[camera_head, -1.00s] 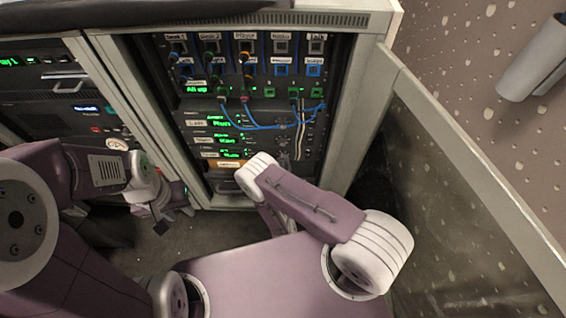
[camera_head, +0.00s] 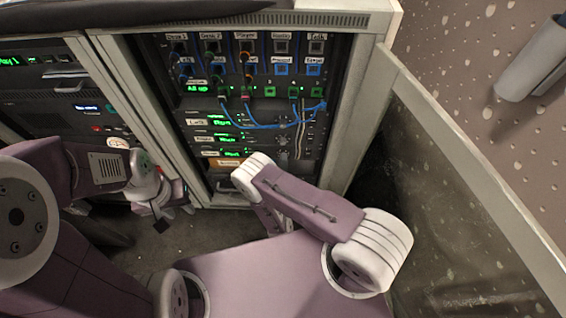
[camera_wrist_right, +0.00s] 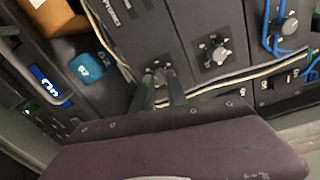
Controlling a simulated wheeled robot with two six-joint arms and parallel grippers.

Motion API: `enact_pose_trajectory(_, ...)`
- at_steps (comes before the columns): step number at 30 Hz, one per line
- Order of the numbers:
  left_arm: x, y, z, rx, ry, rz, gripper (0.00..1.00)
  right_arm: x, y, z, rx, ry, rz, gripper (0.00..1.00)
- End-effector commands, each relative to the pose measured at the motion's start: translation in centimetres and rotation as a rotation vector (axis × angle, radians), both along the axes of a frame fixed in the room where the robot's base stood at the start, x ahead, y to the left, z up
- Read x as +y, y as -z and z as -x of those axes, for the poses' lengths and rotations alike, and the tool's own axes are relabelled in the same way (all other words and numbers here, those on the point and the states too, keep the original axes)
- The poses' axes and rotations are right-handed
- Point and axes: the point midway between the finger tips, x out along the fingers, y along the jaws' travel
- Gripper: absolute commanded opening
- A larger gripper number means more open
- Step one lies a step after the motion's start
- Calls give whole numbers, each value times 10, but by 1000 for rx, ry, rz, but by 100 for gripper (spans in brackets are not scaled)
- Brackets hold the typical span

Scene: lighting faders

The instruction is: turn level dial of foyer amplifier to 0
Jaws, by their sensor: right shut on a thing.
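The amplifiers sit in the open rack, with green displays (camera_head: 229,138) and small white labels too small to read surely. In the right wrist view three level dials run in a diagonal row: one at upper right (camera_wrist_right: 287,25), a middle one (camera_wrist_right: 217,55) and a lower-left one (camera_wrist_right: 159,74). My right gripper (camera_wrist_right: 160,88) is shut on the lower-left dial, its fingers on both sides and partly hiding it. In the head view my right arm hides that gripper. My left gripper (camera_head: 160,214) hangs at the left, away from the rack dials; its jaws are unclear.
Blue cables (camera_head: 250,125) and pale cables (camera_wrist_right: 215,84) run close beside the dials. An open glass door (camera_head: 450,170) stands at the right. A brown box (camera_wrist_right: 52,17) and a blue item (camera_wrist_right: 92,66) lie near the gripper.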

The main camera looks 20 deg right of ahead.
Motion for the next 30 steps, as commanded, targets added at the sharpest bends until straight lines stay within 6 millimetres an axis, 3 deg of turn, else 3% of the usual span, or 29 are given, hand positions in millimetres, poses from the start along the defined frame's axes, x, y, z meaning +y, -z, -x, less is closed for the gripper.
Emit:
enact_pose_trajectory(13,0,2,0,0,0,0,36,0,1,0,60,-1,196,0)
enact_pose_trajectory(30,0,3,0,0,0,0,36,0,1,0,68,-1,224,0)
